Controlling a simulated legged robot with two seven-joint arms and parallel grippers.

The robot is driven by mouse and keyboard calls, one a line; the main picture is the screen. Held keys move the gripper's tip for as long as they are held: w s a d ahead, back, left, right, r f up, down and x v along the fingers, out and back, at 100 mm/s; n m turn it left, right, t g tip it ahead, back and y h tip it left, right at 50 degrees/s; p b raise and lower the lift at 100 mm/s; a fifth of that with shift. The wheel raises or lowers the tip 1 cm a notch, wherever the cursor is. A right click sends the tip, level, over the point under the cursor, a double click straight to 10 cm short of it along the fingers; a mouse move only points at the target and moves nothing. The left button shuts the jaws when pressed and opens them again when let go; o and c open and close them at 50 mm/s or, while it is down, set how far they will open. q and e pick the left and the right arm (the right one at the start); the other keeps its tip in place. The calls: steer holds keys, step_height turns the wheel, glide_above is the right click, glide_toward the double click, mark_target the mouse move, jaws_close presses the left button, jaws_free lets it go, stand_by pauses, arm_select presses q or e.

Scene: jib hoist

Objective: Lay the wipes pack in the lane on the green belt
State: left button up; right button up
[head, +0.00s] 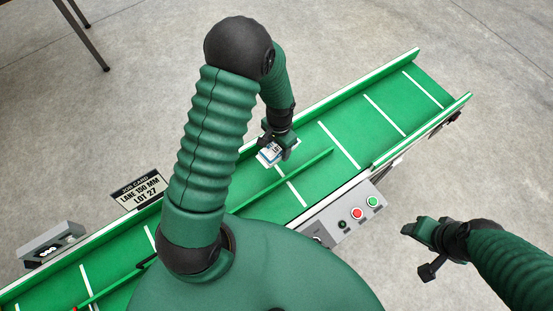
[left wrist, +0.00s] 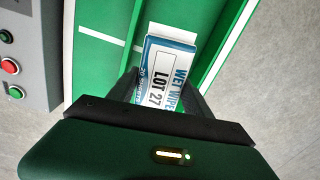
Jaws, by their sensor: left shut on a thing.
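The wipes pack (head: 268,155) is a small white and blue pack in my left gripper (head: 279,146), at the far side of the green belt (head: 345,128). In the left wrist view the pack (left wrist: 166,72) shows "WET WIPES" and "LOT 27" between the two fingers. The lane lies between a green guide rail (head: 313,161) and the belt's far side wall (head: 330,97); the pack is over it. I cannot tell whether the pack touches the belt. My right gripper (head: 418,250) is open and empty, off the belt's near side.
A control box (head: 345,213) with red and green buttons is on the belt's near side. A job card (head: 139,190) reading "LANE 150 MM LOT 27" and a grey device (head: 52,244) stand at the far left side. White cross lines mark the belt; its upper right is clear.

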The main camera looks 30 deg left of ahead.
mark_target(276, 150)
arm_select(q)
steer(key=f, duration=0.1)
steer(key=f+b, duration=0.1)
steer(key=f, duration=0.1)
steer(key=shift+w+a, duration=0.2)
steer(key=shift+a+b, duration=0.1)
steer(key=shift+b, duration=0.2)
steer(key=shift+a+f+m, duration=0.25)
steer(key=shift+f+m, duration=0.05)
steer(key=shift+f, duration=0.1)
steer(key=shift+a+f+b, duration=0.15)
steer(key=shift+f+b, duration=0.6)
steer(key=shift+b, duration=0.2)
steer(key=f+b, duration=0.2)
steer(key=shift+d+f+b, duration=0.3)
steer(key=shift+b, duration=0.1)
steer(key=shift+a+f+b, duration=0.15)
steer(key=shift+f+b, duration=0.2)
steer(key=shift+f, duration=0.6)
arm_select(e)
steer(key=s+x, duration=0.2)
steer(key=x, duration=0.7)
steer(key=shift+s+d+f, duration=0.15)
steer(key=shift+s+d, duration=0.05)
steer(key=shift+s, duration=0.1)
arm_select(q)
steer(key=shift+f, duration=0.15)
arm_select(e)
steer(key=shift+f, duration=0.1)
